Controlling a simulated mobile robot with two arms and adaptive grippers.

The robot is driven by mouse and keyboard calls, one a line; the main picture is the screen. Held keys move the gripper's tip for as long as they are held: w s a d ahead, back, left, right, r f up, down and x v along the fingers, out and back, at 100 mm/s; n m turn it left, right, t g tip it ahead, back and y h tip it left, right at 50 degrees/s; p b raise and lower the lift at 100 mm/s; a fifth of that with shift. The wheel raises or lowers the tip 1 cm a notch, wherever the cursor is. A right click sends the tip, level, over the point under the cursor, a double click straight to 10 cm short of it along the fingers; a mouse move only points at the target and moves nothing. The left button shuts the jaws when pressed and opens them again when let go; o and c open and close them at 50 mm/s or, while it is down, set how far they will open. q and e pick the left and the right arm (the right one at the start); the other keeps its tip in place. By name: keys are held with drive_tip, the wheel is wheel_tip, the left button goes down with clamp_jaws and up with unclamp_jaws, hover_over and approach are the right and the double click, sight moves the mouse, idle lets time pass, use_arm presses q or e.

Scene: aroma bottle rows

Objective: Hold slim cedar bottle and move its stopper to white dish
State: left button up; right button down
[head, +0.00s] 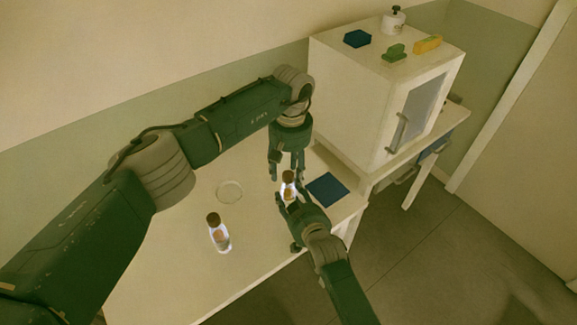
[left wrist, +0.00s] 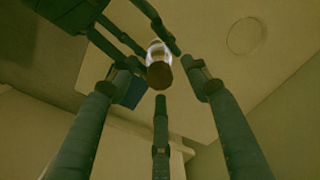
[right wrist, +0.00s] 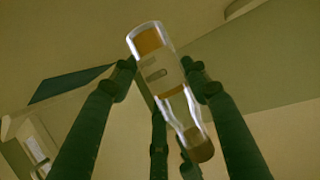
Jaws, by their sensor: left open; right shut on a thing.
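My right gripper (head: 291,208) is shut on a small clear bottle (head: 288,189) with a brown stopper (head: 289,175) and holds it above the table. The bottle also shows in the right wrist view (right wrist: 166,75), tilted in the picture, with amber contents and a label. My left gripper (head: 287,173) is open and points down just over the stopper. In the left wrist view the stopper (left wrist: 160,76) is in the bottle, between the spread fingers; I cannot tell whether they touch it. The pale round dish (head: 229,191) lies on the table, apparently empty.
A second brown-stoppered bottle (head: 221,238) stands on the table (head: 170,278) near the dish. A dark blue mat (head: 328,190) lies bare at the table's right side. A white cabinet (head: 365,105) with small objects on top stands behind on the right.

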sight(288, 173)
use_arm(q)
drive_tip(key=shift+c, duration=0.2)
clamp_jaws()
use_arm(e)
drive_tip(key=shift+f, duration=0.1)
use_arm(q)
drive_tip(key=shift+r, duration=0.15)
idle(0.6)
drive_tip(key=shift+r, duration=1)
drive_tip(key=shift+r, duration=2)
use_arm(e)
drive_tip(key=c, duration=0.8)
unclamp_jaws()
drive_tip(key=shift+s, duration=0.1)
